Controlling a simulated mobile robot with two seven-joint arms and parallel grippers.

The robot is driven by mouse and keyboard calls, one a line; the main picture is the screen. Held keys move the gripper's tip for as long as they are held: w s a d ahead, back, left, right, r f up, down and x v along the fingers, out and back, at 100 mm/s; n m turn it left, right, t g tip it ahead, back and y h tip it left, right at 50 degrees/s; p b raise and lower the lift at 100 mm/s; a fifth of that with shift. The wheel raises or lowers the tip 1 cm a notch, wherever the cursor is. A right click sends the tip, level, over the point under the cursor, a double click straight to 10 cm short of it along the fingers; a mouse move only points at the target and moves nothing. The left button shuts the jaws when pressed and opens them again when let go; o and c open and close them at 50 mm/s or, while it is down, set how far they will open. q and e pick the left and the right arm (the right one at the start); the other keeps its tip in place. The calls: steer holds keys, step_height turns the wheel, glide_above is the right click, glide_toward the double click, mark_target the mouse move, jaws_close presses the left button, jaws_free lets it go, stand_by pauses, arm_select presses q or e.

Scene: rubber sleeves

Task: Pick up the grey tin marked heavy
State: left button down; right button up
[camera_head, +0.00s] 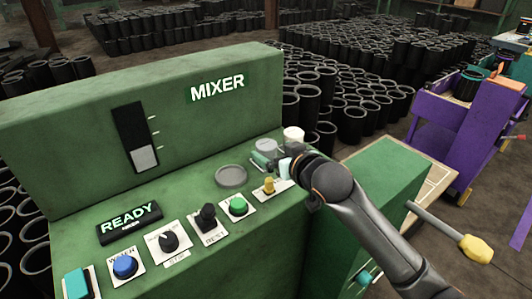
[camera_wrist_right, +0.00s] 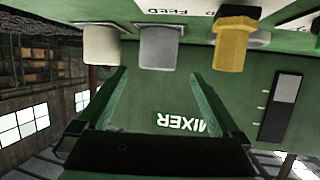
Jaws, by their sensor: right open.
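A grey tin (camera_head: 267,147) stands on the right end of the green mixer console. It also shows in the right wrist view (camera_wrist_right: 160,46), which is upside down. No marking on it is readable. A whitish tin (camera_head: 293,134) stands just beyond it and also shows in the right wrist view (camera_wrist_right: 102,44). My right gripper (camera_head: 266,161) is open, with its fingers pointing toward the grey tin. In the right wrist view the tin lines up with the gap between the fingertips (camera_wrist_right: 157,76), seemingly just beyond them. My left gripper is not in view.
A yellow knob (camera_head: 269,185) stands close to my right gripper. A grey round disc (camera_head: 230,176) and a green button (camera_head: 238,206) are on the console to the left. The mixer's upright panel (camera_head: 60,135) rises behind. Many black sleeves stand on the floor beyond.

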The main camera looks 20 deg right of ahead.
mark_target(268, 146)
steer(key=shift+d+x, duration=0.1)
steer(key=shift+x, duration=1.4)
steer(key=shift+d+x, duration=0.15)
steer(key=shift+x, duration=1.35)
steer(key=c, duration=1.5)
jaws_close()
steer(key=shift+r, duration=0.1)
